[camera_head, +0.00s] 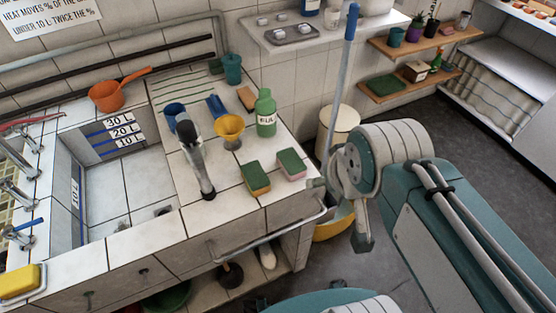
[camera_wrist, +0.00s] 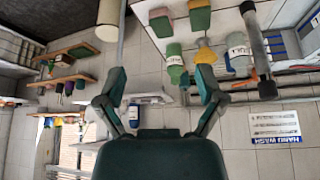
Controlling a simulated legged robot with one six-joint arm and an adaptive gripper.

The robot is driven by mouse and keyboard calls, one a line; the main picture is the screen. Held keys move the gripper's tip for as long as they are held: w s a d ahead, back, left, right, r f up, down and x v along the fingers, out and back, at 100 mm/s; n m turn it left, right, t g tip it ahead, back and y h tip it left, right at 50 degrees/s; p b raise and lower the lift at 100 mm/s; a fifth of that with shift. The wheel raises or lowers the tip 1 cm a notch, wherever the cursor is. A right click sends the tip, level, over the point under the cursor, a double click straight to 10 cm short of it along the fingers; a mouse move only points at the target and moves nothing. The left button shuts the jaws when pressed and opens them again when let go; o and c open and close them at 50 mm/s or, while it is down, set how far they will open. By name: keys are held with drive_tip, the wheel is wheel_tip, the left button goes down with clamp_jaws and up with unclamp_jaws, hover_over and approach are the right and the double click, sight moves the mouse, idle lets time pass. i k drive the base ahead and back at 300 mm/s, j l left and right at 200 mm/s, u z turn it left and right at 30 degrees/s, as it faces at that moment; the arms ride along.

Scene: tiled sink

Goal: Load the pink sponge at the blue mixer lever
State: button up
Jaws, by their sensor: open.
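The pink sponge (camera_head: 291,165) has a green top and lies on the tiled counter near its front right edge. In the wrist view, which looks upside down, it shows at the top (camera_wrist: 160,20). A chrome tap with a blue lever (camera_head: 28,224) stands at the far left of the sink, far from the sponge. My gripper (camera_wrist: 160,84) is open, with its two teal fingers spread and nothing between them. In the head view my arm is right of the counter, and the fingers are hard to make out there.
A yellow-and-green sponge (camera_head: 256,179) lies just left of the pink one. A green bottle (camera_head: 266,113), yellow funnel (camera_head: 229,130) and tall dark-and-chrome fixture (camera_head: 196,155) stand on the counter. The sink basin (camera_head: 118,185) lies between. A blue-topped pole (camera_head: 345,75) rises behind my arm.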

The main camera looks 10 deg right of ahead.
sight(9, 231)
drive_tip(key=j+u, duration=0.15)
drive_tip(key=u, duration=1.8)
drive_tip(key=z, duration=1.6)
drive_tip(key=j, duration=1.6)
